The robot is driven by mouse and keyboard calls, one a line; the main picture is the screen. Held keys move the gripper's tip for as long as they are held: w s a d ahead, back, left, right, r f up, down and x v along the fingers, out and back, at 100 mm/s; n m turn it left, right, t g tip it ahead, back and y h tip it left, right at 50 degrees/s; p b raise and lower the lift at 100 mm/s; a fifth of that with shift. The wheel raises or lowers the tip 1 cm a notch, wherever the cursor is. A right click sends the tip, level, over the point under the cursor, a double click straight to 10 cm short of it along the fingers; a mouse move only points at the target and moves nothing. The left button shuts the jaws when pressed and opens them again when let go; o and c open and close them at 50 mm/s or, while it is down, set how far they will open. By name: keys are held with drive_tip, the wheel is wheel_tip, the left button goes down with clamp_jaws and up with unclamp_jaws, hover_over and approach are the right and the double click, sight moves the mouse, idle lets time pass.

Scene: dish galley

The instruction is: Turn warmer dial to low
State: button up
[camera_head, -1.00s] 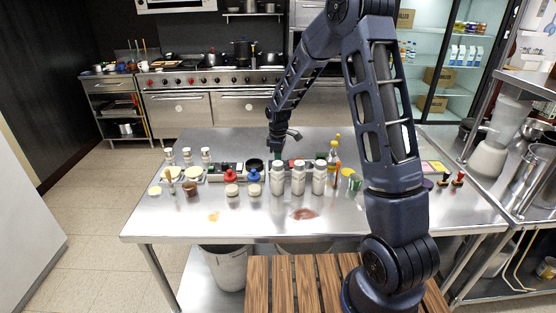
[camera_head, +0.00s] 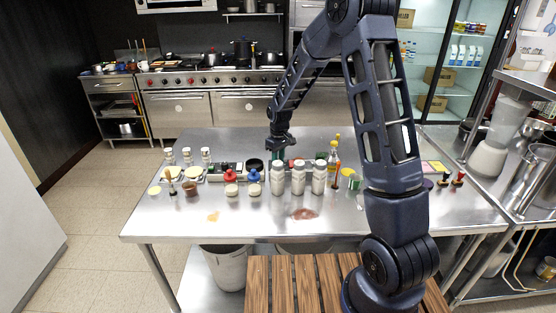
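My gripper (camera_head: 278,156) points down over the far middle of the steel table, behind the row of white bottles (camera_head: 298,180). Its fingers are small and partly hidden, so I cannot tell whether they are open or shut. Low dark units (camera_head: 224,171) stand in a row behind the bottles, and a round black-topped item (camera_head: 254,164) is just left of my gripper. I cannot make out which one is the warmer, and no dial or its setting is readable.
Red-capped (camera_head: 230,176) and blue-capped (camera_head: 254,176) containers stand in front of the units. A yellow-topped bottle (camera_head: 333,155) stands to the right. A reddish spill (camera_head: 304,214) marks the front of the steel table (camera_head: 260,225).

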drive_tip(key=m, duration=0.3)
drive_tip(key=shift+m, duration=2.3)
drive_tip(key=o, duration=1)
wheel_tip(320, 180, up, 11)
drive_tip(key=shift+d, duration=0.25)
drive_tip(key=shift+f, duration=0.1)
